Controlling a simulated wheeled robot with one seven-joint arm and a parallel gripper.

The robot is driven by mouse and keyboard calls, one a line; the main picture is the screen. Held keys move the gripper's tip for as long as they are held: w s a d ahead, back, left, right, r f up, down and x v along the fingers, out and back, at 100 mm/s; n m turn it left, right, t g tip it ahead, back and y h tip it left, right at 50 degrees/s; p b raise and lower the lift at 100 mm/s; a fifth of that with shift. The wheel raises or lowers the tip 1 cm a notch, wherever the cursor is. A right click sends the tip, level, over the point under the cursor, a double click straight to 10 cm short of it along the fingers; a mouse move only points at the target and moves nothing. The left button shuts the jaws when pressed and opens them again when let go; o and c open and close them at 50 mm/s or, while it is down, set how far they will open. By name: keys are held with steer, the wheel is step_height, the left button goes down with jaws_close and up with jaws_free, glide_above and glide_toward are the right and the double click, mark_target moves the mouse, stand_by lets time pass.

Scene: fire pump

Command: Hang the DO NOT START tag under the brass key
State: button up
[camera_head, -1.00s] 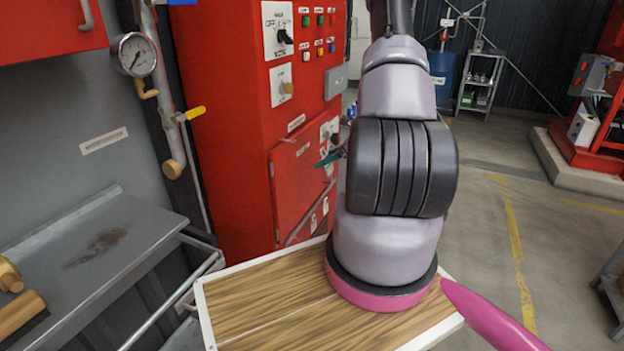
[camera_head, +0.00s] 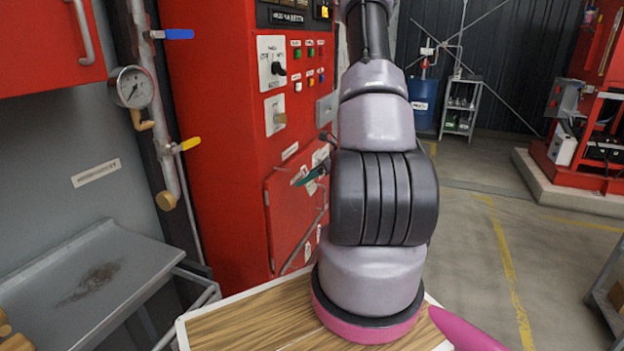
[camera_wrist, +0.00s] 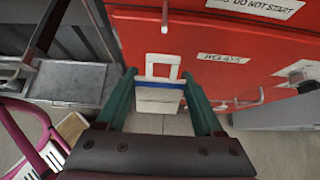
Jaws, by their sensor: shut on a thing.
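The brass key (camera_head: 280,118) sits in a pale switch plate on the front of the red cabinet (camera_head: 225,150), below a black selector switch. My gripper (camera_head: 311,174) shows in the head view as a green finger part left of my arm, lower than the key and to its right. In the wrist view, the two green fingers of my gripper (camera_wrist: 160,84) are shut on a white tag (camera_wrist: 158,97) with a blue band and an open loop at its top. The tag's writing cannot be read. The key is not seen in the wrist view.
A grey box (camera_head: 326,109) juts from the cabinet right of the key. A pipe with a gauge (camera_head: 133,87) and a yellow-handled valve (camera_head: 188,144) stands left of the cabinet. A grey shelf (camera_head: 85,285) is at lower left. Open floor (camera_head: 470,250) lies to the right.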

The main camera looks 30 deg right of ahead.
steer(key=shift+w+a+f, duration=0.2)
steer(key=shift+w+a, duration=0.45)
steer(key=shift+w, duration=0.2)
steer(key=shift+w+a+f, duration=0.15)
steer(key=shift+w+a, duration=0.5)
steer(key=shift+w, duration=0.25)
steer(key=shift+w+a+f, duration=0.2)
steer(key=shift+w+a, duration=0.45)
steer(key=shift+w, duration=0.2)
steer(key=o, duration=1.3)
steer(key=shift+o, duration=0.2)
steer(key=shift+r, duration=0.1)
